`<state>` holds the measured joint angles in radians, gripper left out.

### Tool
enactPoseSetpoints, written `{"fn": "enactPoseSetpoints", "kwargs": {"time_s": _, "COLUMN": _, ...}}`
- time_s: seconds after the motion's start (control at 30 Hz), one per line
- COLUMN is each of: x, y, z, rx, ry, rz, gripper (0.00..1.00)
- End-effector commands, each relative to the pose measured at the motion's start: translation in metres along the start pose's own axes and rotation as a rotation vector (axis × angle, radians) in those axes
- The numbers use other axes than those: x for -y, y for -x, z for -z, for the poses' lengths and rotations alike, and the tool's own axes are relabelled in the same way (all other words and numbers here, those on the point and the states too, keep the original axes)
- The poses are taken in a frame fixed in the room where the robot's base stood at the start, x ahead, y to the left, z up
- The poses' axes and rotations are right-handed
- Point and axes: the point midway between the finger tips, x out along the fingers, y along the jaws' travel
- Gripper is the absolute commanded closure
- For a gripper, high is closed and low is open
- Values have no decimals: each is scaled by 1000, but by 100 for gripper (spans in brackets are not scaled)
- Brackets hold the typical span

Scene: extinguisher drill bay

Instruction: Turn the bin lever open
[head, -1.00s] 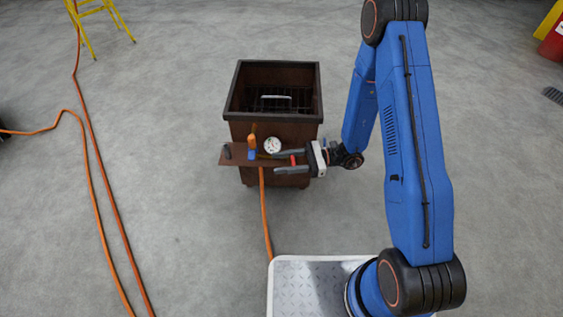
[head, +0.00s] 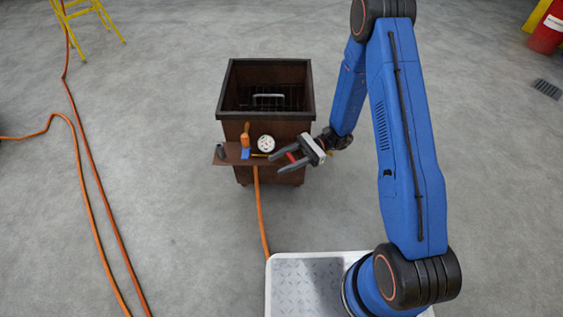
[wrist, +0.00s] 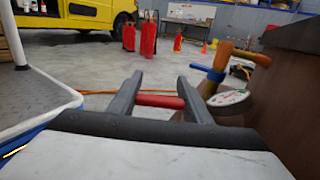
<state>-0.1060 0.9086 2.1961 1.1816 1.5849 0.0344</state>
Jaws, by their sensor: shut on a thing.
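The dark brown bin (head: 268,130) stands on the floor left of my arm, with a small shelf (head: 226,156) on its near side. On the shelf are a round white gauge (head: 266,143) and an orange-and-blue valve piece (head: 245,139). A red bar (head: 291,157), likely the lever's grip, is at the shelf's right end. My gripper (head: 283,159) is shut on the red bar from the right and tilted. In the wrist view the red bar (wrist: 160,100) spans between both fingers (wrist: 158,98), and the gauge (wrist: 228,98) is just right of them. The bar's inner end is hidden.
An orange hose (head: 261,210) runs from the shelf to my base, and more hose (head: 88,190) lies on the left floor. A yellow ladder (head: 85,18) stands far left. Red extinguishers (wrist: 149,36) stand behind. Grey floor is free around the bin.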

Motion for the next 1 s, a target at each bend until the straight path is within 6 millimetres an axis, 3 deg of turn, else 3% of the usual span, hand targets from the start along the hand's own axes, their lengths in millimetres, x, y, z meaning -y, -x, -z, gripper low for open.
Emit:
{"fn": "enactPoseSetpoints", "kwargs": {"time_s": 0.1, "x": 0, "y": 0, "z": 0, "rx": 0, "ry": 0, "rz": 1, "gripper": 96}}
{"fn": "enactPoseSetpoints", "kwargs": {"time_s": 0.13, "x": 0, "y": 0, "z": 0, "rx": 0, "ry": 0, "rz": 1, "gripper": 49}}
{"fn": "enactPoseSetpoints", "kwargs": {"time_s": 0.2, "x": 0, "y": 0, "z": 0, "rx": 0, "ry": 0, "rz": 1, "gripper": 37}}
{"fn": "enactPoseSetpoints", "kwargs": {"time_s": 0.57, "x": 0, "y": -1, "z": 0, "rx": 0, "ry": 0, "rz": 14, "gripper": 37}}
{"fn": "enactPoseSetpoints", "kwargs": {"time_s": 1.0, "x": 12, "y": -12, "z": 0, "rx": 0, "ry": -3, "rz": 289, "gripper": 37}}
